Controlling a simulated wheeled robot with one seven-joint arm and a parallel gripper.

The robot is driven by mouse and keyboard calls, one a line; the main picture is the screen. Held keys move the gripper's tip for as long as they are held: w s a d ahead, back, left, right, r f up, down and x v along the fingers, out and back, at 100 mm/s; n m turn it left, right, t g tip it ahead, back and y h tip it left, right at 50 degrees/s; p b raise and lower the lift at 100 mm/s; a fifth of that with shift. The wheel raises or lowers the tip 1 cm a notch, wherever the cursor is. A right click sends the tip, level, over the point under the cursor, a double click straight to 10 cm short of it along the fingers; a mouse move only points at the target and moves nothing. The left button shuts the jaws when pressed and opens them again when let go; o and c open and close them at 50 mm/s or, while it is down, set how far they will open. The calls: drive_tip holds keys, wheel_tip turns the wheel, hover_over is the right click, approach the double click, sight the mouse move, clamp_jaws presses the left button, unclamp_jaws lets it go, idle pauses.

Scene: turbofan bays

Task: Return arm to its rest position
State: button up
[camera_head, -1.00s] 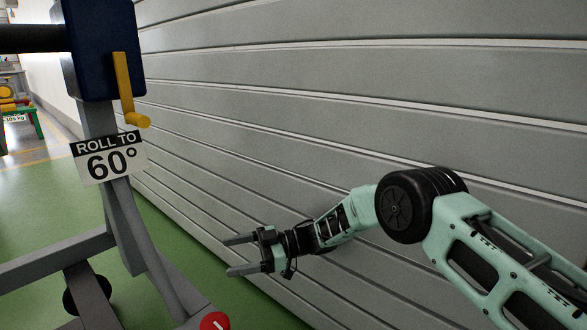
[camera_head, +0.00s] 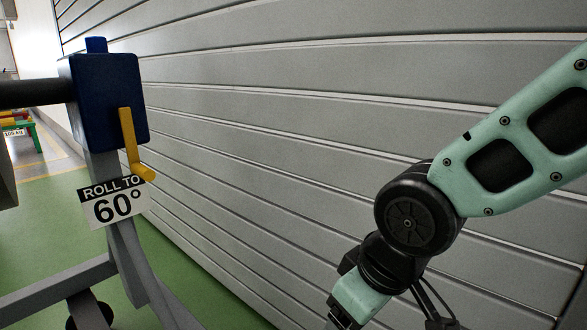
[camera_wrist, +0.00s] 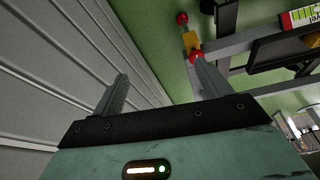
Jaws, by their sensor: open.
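My arm shows at the right of the head view, its upper link rising to the right edge and its lower part bending down to the bottom edge. My gripper is out of the head view, below its frame. The grey slatted wall (camera_wrist: 50,70) lies to the left of the fingers there. A grey frame with a yellow block and red knobs (camera_wrist: 192,42) shows beyond the right finger.
A grey stand with a blue box (camera_head: 108,100), yellow crank handle (camera_head: 131,140) and "ROLL TO 60°" sign (camera_head: 115,202) stands at left. The slatted wall (camera_head: 270,130) runs behind my arm.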

drive_tip(key=s+d+r+g+h+p, duration=0.1)
drive_tip(key=s+d+g, duration=0.15)
drive_tip(key=s, duration=0.35)
drive_tip(key=s+d+g+h+p, duration=0.1)
drive_tip(key=s+d, duration=0.3)
drive_tip(key=s, duration=0.2)
wheel_tip(320, 180, up, 37)
drive_tip(key=w+p, duration=0.1)
drive_tip(key=p, duration=3.6)
drive_tip(key=shift+a+r+m+t, duration=0.2)
drive_tip(key=shift+a+m+t, duration=0.05)
drive_tip(key=shift+m+t, duration=0.1)
drive_tip(key=shift+w, duration=0.1)
